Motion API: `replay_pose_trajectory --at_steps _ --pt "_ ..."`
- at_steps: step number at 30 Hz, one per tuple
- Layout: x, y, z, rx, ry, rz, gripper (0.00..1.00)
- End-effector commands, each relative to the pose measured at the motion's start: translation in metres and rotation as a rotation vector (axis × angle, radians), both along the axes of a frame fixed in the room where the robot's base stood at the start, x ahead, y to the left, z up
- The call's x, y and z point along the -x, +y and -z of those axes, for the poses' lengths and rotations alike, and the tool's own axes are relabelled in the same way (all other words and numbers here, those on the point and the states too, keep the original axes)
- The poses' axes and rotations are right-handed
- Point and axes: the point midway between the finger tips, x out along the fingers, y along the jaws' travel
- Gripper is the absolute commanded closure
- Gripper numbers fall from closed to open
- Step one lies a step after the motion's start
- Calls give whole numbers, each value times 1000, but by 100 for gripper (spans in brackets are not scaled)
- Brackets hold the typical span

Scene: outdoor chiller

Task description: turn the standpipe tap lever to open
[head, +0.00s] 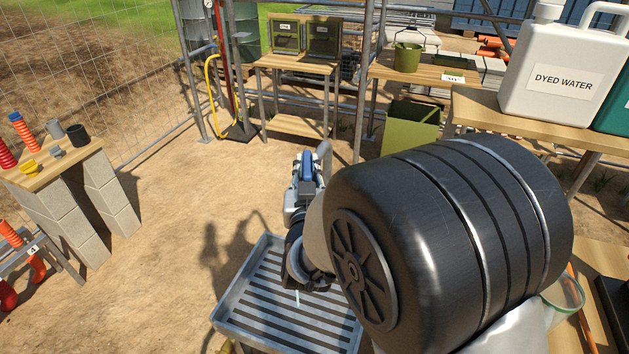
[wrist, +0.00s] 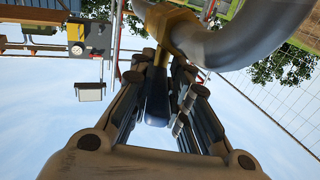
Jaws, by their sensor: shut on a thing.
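The standpipe tap has a blue lever (head: 308,166) and a curved grey pipe (head: 325,152) just right of it in the head view. In the wrist view the pipe (wrist: 243,42) is large at the top right, with a brass-coloured fitting (wrist: 168,28) at its end. The lever (wrist: 155,95) looks dark blue there and lies between my fingers. My gripper (head: 304,180) is at the tap, and it also shows in the wrist view (wrist: 163,75), shut on the lever. The lever's far end and the tap body are partly hidden.
A slatted metal drain tray (head: 236,310) lies below my gripper. A block-legged table (head: 52,175) stands left, and shelves (head: 295,64) and a green bin (head: 408,130) stand behind. A bench with a dyed water jug (head: 560,60) is at right. Bare ground is free at centre left.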

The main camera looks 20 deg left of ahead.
Motion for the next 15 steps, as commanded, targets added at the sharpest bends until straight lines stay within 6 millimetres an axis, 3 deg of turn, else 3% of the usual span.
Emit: replay_pose_trajectory --at_steps 15 --pt "2 6 -3 -4 -1 135 100"
